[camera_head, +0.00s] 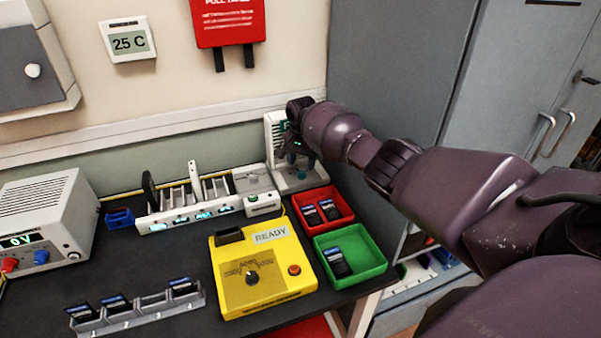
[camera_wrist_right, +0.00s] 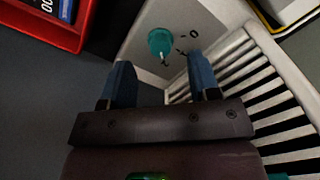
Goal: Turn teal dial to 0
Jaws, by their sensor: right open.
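The teal dial (camera_wrist_right: 160,41) shows in the right wrist view on the pale plate (camera_wrist_right: 207,15) of a white device. A short white pointer mark shows on the dial's lower edge. A printed 0 (camera_wrist_right: 193,34) is to its right, so the pointer is not on the 0. My right gripper (camera_wrist_right: 159,68) is open, its two blue fingers on either side below the dial and apart from it. In the head view my right gripper (camera_head: 297,142) is in front of the white device (camera_head: 275,127) and hides much of it. My left gripper is not in view.
A yellow box (camera_head: 225,275) reading READY and a white rack (camera_head: 150,222) are nearby. The louvred white side (camera_wrist_right: 265,90) is close to the right finger.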

